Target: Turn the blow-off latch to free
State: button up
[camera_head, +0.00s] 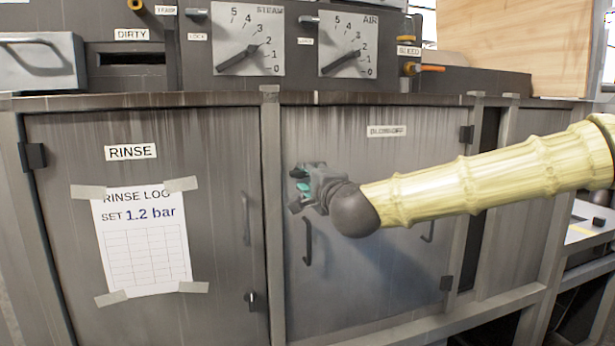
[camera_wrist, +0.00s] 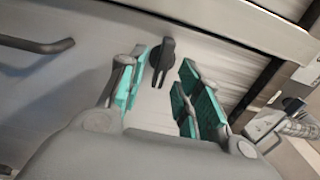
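The blow-off door (camera_head: 375,270) is a grey metal panel under a "BLOWOFF" label (camera_head: 387,131). In the wrist view a small dark latch (camera_wrist: 161,57) is fixed to a grey metal surface. My gripper (camera_wrist: 162,78) is open, with its teal finger pads apart on either side of the latch. A gap shows between the latch and each pad, and nothing is held. In the head view my gripper (camera_head: 299,186) is at the upper left of the blow-off door. It hides the latch there.
A dark bar handle (camera_head: 308,240) is just below my gripper on the blow-off door. The rinse door (camera_head: 225,200) to the left carries a taped log sheet (camera_head: 142,245) and a small latch (camera_head: 252,300). STEAM (camera_head: 248,40) and AIR (camera_head: 347,45) gauges are above.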

jog(key=v, duration=0.9)
jog(key=shift+s+d, duration=0.15)
jog(key=shift+s, duration=0.2)
jog(key=s+d+f+n+g+h, duration=0.1)
jog(key=s+f+n+g, duration=0.15)
jog(key=f, duration=1.35)
jog(key=s+f+n+g, duration=0.2)
jog(key=s+f+g, duration=0.1)
jog(key=f, duration=1.2)
jog(key=s+d+f+n+g+h, duration=0.1)
jog(key=s+f+n+g, duration=0.15)
jog(key=f, duration=1.35)
jog(key=s+d+f+n+g+h, duration=0.1)
jog(key=s+d+f+n+g, duration=0.35)
jog(key=s+f, duration=1.15)
jog(key=s+d+f+n+g+h, duration=0.1)
jog(key=s+d+f+g, duration=0.1)
jog(key=s+d+f, duration=0.3)
jog(key=s+d+f+n+g+h, duration=0.1)
jog(key=s+d+f, duration=0.4)
jog(key=s, duration=0.6)
jog(key=shift+s+d+f+n+g+h, duration=0.15)
jog(key=shift+s+d+n+g+h, duration=0.2)
jog(key=shift+d+g, duration=0.5)
jog(key=shift+w, duration=0.1)
jog(key=shift+c, duration=0.3)
